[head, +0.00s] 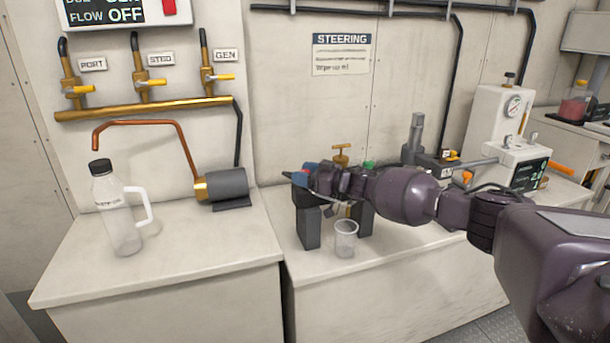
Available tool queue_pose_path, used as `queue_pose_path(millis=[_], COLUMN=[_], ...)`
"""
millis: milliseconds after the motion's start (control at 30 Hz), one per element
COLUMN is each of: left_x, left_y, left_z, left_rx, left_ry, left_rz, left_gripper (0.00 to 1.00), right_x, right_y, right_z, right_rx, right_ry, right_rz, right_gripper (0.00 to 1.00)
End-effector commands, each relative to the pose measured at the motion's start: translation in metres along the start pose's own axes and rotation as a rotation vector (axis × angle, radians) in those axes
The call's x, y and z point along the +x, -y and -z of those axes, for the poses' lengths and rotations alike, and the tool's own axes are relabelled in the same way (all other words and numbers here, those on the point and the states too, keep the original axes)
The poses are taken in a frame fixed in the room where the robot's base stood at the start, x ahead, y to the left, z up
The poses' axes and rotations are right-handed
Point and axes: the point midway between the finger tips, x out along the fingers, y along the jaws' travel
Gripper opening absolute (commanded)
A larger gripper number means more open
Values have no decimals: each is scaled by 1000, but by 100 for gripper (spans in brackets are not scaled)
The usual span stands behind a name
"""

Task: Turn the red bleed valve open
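My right gripper (308,180) reaches in from the right over a dark twin-post stand (308,228) on the right bench. A brass T-shaped handle (341,152) and a green knob (368,165) show behind my arm. A clear cup (345,240) stands at the front of the stand. My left gripper is not in view.
A clear jug (118,220) and a grey motor (224,185) with copper pipe stand on the left bench (200,260). Brass valves are on the wall above. A white gauge unit (495,120) stands at the right. The left bench's front is clear.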

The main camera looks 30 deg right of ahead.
Motion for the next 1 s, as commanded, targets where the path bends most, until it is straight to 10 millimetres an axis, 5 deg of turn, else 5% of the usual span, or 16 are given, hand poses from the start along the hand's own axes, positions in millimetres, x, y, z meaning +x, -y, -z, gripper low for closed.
queue_pose_path(millis=[367, 1000], left_x=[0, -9], left_y=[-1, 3], left_z=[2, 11], left_rx=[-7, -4], left_ry=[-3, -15], left_rz=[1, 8], left_gripper=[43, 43], right_x=[-6, -98], right_y=[0, 0], right_z=[0, 0], right_rx=[1, 1], right_ry=[1, 1], right_rz=[0, 0], right_gripper=[58, 58])
